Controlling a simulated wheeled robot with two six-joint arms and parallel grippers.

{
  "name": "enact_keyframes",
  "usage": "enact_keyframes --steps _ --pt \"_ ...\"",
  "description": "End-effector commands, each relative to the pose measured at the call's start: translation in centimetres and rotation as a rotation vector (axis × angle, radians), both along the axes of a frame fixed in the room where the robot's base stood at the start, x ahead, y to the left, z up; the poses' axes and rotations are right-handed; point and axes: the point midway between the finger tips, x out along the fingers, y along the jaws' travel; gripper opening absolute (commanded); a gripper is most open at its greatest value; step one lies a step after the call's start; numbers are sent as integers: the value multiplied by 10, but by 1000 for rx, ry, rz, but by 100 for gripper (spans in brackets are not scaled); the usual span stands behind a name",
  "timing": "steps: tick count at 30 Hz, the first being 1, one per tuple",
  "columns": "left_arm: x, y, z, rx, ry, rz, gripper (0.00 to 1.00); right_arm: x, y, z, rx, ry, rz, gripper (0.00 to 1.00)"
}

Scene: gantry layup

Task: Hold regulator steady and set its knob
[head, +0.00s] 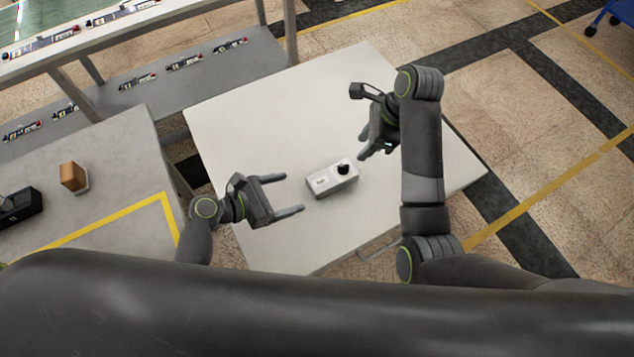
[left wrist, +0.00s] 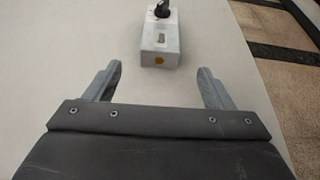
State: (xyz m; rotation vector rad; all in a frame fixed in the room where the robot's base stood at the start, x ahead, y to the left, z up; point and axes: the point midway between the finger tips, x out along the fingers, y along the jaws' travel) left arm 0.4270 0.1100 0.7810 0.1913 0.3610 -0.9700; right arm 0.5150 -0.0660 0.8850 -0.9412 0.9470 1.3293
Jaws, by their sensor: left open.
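The regulator (head: 327,184) is a small light-grey box lying on the white table (head: 270,115). Its black knob (head: 343,168) is on its top at the right end. My left gripper (head: 292,194) is open and empty, to the left of the regulator and apart from it. In the left wrist view the regulator (left wrist: 160,42) is ahead of and between the open fingers (left wrist: 160,86), with the knob (left wrist: 162,9) at its far end. My right gripper (head: 364,147) is just above and right of the knob; its finger gap is not clear.
A grey side table (head: 110,190) at the left holds an orange-brown block (head: 73,177) and a black box (head: 20,206). A shelf rack (head: 200,75) with several small devices stands behind. The white table is otherwise clear around the regulator.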

Motion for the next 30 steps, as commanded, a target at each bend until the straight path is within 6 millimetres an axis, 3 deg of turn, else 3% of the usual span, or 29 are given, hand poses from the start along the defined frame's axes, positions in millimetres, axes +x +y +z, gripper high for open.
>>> enact_keyframes --steps 6,15,29,30 --pt "23 -36 -16 -3 0 -1 76 0 0 0 0 0 0 36" --pt "45 -68 -33 -1 -1 -1 76 0 0 0 0 0 0 36" --pt "50 -76 -38 2 -1 -1 76 0 0 0 0 0 0 36" --pt "50 -76 -38 2 -1 -1 72 0 0 0 0 0 0 36"
